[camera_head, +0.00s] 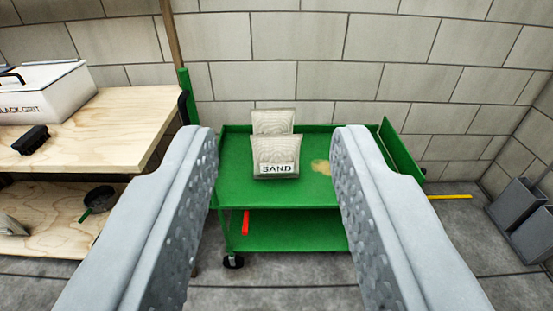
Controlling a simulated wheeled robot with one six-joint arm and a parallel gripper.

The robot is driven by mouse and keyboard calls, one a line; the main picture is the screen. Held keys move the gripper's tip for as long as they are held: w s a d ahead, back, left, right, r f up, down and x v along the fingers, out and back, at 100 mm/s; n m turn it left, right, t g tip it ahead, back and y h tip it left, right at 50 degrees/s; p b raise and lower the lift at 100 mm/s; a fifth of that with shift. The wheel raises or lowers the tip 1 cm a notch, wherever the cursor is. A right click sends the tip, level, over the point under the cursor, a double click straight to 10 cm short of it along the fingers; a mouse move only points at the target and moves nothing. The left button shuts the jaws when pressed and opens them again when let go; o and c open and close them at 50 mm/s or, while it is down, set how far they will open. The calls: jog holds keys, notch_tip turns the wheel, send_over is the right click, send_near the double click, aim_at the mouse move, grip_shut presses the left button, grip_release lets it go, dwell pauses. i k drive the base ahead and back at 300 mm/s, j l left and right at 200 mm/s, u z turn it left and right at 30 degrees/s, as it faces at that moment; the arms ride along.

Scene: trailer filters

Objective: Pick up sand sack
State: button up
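A beige sand sack (274,156) with a white label reading "SAND" stands on the top shelf of a green cart (232,180). A second beige sack (272,121) shows behind it, partly hidden by the front one; its label is not visible. My gripper (274,146) is open, with one grey finger on each side of the view. The front sack appears between the fingers, beyond them, and neither finger seems to touch it. Nothing is between the fingers close up.
A wooden bench (105,122) at left bears a white "BLACK GRIT" box (45,92) and a black brush-like item (31,140). Its lower shelf holds a dark pan (100,198). A red item (246,222) is on the cart's lower shelf. Grey bins (517,210) stand right. A block wall is behind.

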aim_at(275, 156)
jog(key=i+l, duration=1.05)
jog(key=i+j+u, duration=0.05)
jog(key=i, duration=0.05)
